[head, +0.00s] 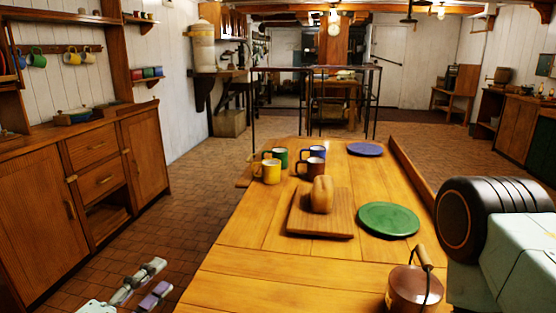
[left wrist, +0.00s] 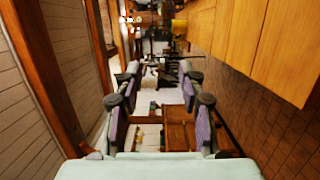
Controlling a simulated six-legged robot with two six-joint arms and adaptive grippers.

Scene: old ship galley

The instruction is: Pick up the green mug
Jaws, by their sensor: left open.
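The green mug (head: 280,154) stands on the wooden table, just behind the yellow mug (head: 270,172), which hides part of it. A blue mug (head: 318,151) and a brown mug (head: 312,168) stand to its right. My left gripper (head: 160,277) is low at the left, beside the table's left edge, well short of the mugs. It is open and empty; its spread fingers also show in the left wrist view (left wrist: 160,72). I cannot make out the green mug in the left wrist view. My right gripper is not in view.
A bread loaf (head: 322,194) on a cutting board (head: 305,226), a green plate (head: 388,219), a blue plate (head: 365,149) and a copper kettle (head: 412,288) are on the table. Other mugs, one green (head: 38,58), hang at the left wall. The table's near left is clear.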

